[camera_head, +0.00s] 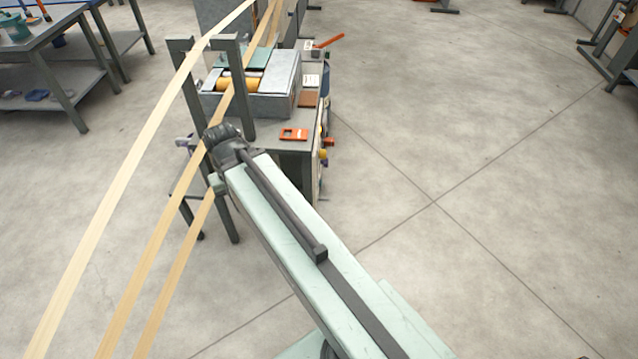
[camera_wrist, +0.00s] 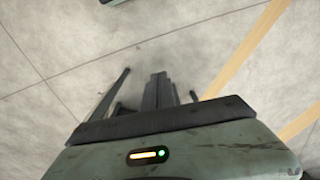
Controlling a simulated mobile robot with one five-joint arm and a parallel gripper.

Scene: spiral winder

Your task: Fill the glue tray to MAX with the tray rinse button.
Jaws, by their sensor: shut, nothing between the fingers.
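The glue station (camera_head: 284,80) stands on the machine bench in the head view, a grey box with a yellow roller (camera_head: 238,84) in it. The glue level and any MAX mark are too small to see. I cannot pick out the tray rinse button; small coloured knobs (camera_head: 328,143) stick out on the bench's right side. My gripper end (camera_head: 222,140) is in front of the bench's near left side, and its fingers cannot be made out there. In the wrist view my gripper (camera_wrist: 159,92) has its dark fingers together, empty, over the floor.
Grey upright posts (camera_head: 236,90) stand by the glue station. An orange piece (camera_head: 293,134) lies on the bench.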

